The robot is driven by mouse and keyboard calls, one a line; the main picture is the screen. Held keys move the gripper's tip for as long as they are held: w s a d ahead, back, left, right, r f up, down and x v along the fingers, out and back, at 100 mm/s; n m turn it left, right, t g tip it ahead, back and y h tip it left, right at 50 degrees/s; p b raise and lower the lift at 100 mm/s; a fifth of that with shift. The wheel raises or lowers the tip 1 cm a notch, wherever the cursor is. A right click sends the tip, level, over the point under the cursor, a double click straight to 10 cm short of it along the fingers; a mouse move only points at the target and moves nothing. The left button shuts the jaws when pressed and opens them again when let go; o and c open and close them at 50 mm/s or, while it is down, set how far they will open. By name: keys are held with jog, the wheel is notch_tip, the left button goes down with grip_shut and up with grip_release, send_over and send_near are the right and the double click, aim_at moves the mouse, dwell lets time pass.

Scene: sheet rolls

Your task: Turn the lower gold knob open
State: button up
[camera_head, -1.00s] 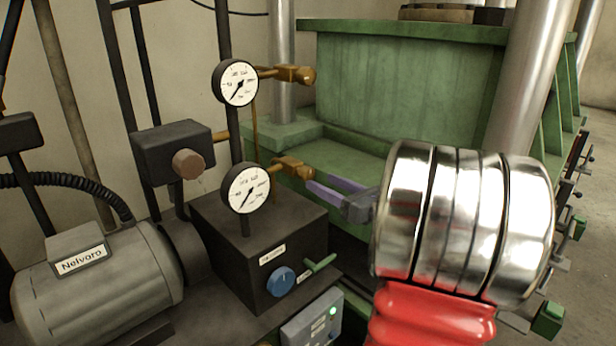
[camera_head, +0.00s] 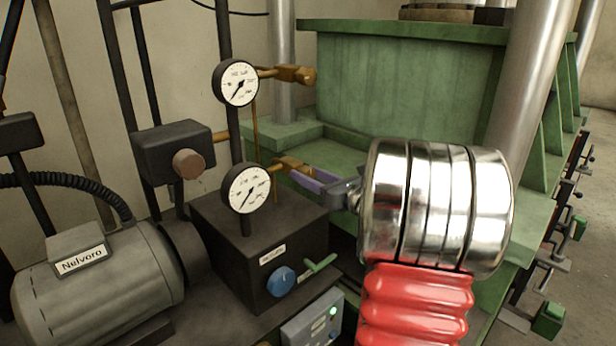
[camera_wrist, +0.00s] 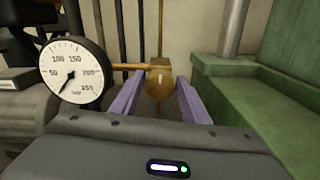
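The lower gold knob (camera_head: 289,163) sits on a thin brass pipe beside the lower white gauge (camera_head: 246,188). My gripper (camera_head: 303,176), with purple fingers, reaches it from the right in the head view, and a finger overlaps the knob's right part. In the wrist view the knob (camera_wrist: 160,78) shows between the two fingertips, with the fingers apart on either side of it. My gripper is open. I cannot tell whether either finger touches the knob.
An upper gold knob (camera_head: 297,74) and upper gauge (camera_head: 238,83) stand above. A black box with a blue dial (camera_head: 281,281) and green lever (camera_head: 320,263) is below. The green press frame (camera_head: 400,95) stands behind and to the right.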

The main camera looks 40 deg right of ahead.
jog(key=c, duration=0.8)
jog(key=shift+o, duration=0.2)
jog(key=shift+n, duration=0.5)
jog(key=n, duration=0.3)
jog(key=shift+n, duration=0.3)
jog(key=n, duration=0.4)
jog(key=shift+n, duration=0.3)
jog(key=n, duration=0.8)
jog(key=shift+f+n, duration=0.15)
jog(key=shift+n, duration=0.25)
jog(key=shift+a, duration=0.1)
